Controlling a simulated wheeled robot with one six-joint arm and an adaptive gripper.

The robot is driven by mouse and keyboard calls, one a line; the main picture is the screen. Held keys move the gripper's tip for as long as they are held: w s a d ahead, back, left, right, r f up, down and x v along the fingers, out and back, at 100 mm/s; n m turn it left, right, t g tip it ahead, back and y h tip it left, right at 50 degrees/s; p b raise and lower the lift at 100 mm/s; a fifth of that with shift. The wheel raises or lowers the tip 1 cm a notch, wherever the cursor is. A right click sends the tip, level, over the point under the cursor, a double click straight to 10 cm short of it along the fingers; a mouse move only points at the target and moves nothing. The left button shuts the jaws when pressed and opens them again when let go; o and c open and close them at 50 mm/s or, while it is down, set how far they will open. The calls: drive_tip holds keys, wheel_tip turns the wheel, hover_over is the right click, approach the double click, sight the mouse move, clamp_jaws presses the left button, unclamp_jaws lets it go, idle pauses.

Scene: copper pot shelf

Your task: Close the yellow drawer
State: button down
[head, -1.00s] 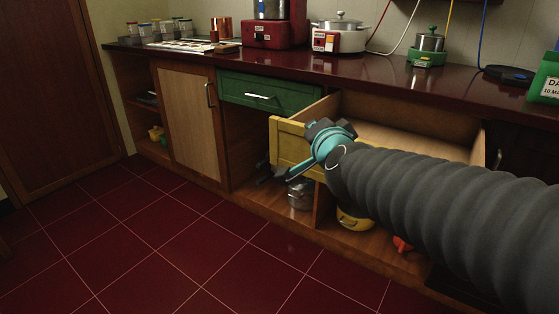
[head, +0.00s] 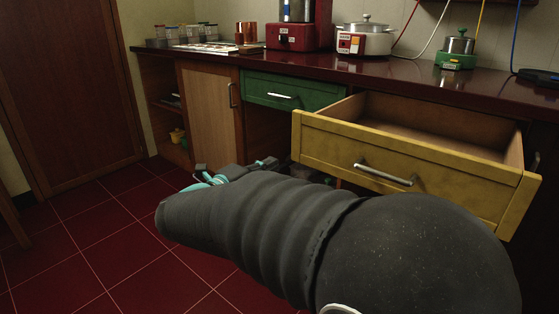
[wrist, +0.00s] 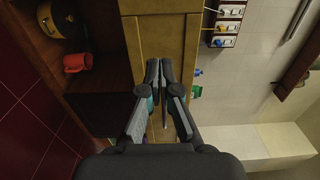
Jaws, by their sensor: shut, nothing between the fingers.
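The yellow drawer (head: 440,168) stands pulled out from under the counter, its empty-looking inside open to view. Its front carries a silver handle (head: 385,174). In the head view my gripper (head: 203,179) is low and to the left of the drawer front, partly hidden behind my arm. In the wrist view the yellow drawer front (wrist: 158,33) fills the middle, turned sideways. My gripper (wrist: 159,65) shows there with its fingertips together and nothing between them, in front of the yellow panel. I cannot tell whether it touches it.
A closed green drawer (head: 292,93) is left of the yellow one. In the wrist view a red mug (wrist: 76,63) and a yellow pot (wrist: 64,19) sit on the open shelf below. Cookers line the counter (head: 360,71). The tiled floor (head: 110,235) is clear at left.

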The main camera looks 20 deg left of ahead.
sight(308, 143)
drive_tip(key=x, duration=1.2)
drive_tip(key=shift+w+d, duration=0.15)
drive_tip(key=shift+w, duration=0.1)
drive_tip(key=shift+w, duration=0.15)
